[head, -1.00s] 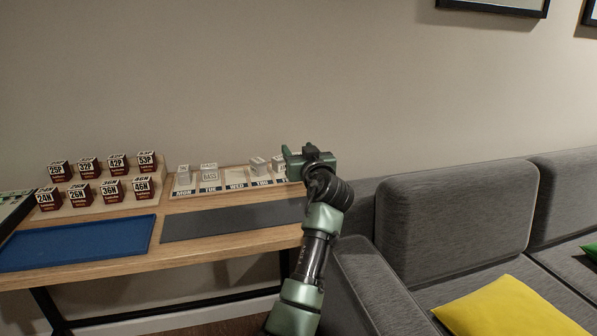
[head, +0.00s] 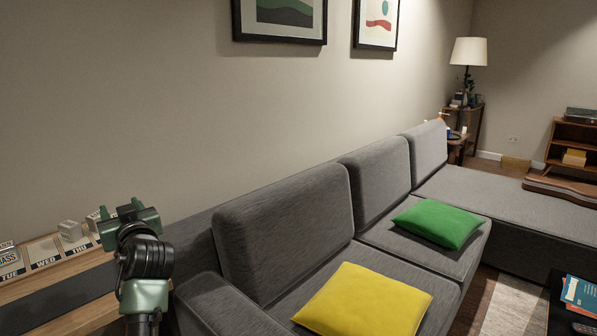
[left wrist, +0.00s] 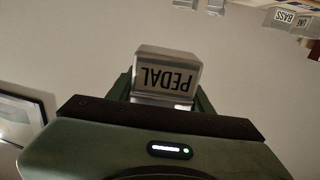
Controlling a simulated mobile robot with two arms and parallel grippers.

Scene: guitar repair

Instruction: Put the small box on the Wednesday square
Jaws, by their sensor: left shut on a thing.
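My left gripper (head: 137,213) is raised beside the right end of the day rack (head: 18,272). In the left wrist view, it is shut on a small pale box (left wrist: 167,75) lettered PEDAL, which appears upside down. The head view does not clearly show the held box. The Wednesday square (head: 42,248), above the WED label, looks empty and lies left of the gripper. A pale box (head: 70,231) stands on the Thursday square. A box marked BASS (head: 6,255) stands on the Tuesday square, cut by the picture edge. My right gripper is out of view.
A dark grey mat (head: 60,296) lies on the wooden bench in front of the rack. A grey sofa (head: 285,235) with yellow (head: 365,302) and green (head: 438,222) cushions stands close on the right. The wall is behind the bench.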

